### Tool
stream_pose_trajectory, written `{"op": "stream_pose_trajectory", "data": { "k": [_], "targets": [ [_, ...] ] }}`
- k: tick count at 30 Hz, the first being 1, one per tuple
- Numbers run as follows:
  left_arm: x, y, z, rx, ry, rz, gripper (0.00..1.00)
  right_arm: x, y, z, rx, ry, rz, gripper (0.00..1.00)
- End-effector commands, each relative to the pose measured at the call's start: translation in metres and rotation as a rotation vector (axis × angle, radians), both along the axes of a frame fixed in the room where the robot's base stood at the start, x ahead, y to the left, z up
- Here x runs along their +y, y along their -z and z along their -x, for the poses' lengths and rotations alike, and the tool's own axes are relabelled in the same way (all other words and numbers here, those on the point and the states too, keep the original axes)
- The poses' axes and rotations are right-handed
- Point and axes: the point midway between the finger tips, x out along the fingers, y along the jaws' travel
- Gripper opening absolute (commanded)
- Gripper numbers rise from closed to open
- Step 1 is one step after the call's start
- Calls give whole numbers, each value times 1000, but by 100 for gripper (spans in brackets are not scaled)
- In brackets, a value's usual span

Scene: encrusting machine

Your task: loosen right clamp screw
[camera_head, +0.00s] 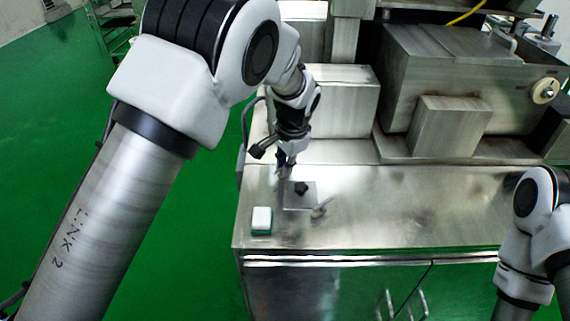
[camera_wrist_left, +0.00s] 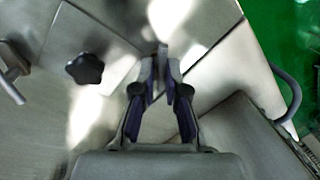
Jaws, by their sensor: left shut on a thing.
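My left gripper (camera_head: 286,168) is low over the steel worktop, up and left of a black star-shaped knob (camera_head: 301,188). In the left wrist view the fingertips (camera_wrist_left: 162,52) are shut on a thin grey metal piece (camera_wrist_left: 160,68). It appears to be a clamp screw, mostly hidden by the fingers. The knob also shows in the left wrist view (camera_wrist_left: 85,68), apart from the fingers. A second clamp screw with a T-shaped handle (camera_head: 321,208) stands right of the knob and is free; it is at the left edge of the wrist view (camera_wrist_left: 14,72). My right gripper is out of view.
A white and green box (camera_head: 262,220) lies near the worktop's left front corner. The steel machine housing (camera_head: 455,75) stands behind. The worktop's front right (camera_head: 420,215) is clear. My right arm (camera_head: 535,225) is at the right edge.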

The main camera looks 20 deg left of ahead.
Motion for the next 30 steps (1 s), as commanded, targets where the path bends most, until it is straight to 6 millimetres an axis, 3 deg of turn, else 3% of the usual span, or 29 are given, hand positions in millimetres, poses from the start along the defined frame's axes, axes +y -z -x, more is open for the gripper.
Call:
{"op": "stream_pose_trajectory", "data": {
  "k": [1, 3, 4, 12, 16, 27, 30],
  "targets": [
    [0, -1, -1, -2, 1, 0, 0, 0, 0, 0, 0, 0, 0, 40],
    [0, -1, -1, -2, 1, 0, 30, 0, 0, 0, 0, 0, 0, 40],
    [0, -1, 0, -1, 1, 0, 32, 0, 0, 0, 0, 0, 0, 40],
    [0, -1, 0, 0, 1, 0, 32, 0, 0, 0, 0, 0, 0, 40],
    [-1, -11, 1, -1, 1, 0, 32, 0, 0, 0, 0, 0, 0, 40],
    [-15, -96, 9, -4, 1, 1, 32, 0, 0, 0, 0, 0, 0, 40],
    [-17, -111, 11, -2, 1, 0, 32, 0, 0, 0, 0, 0, 0, 40]
  ]
}}
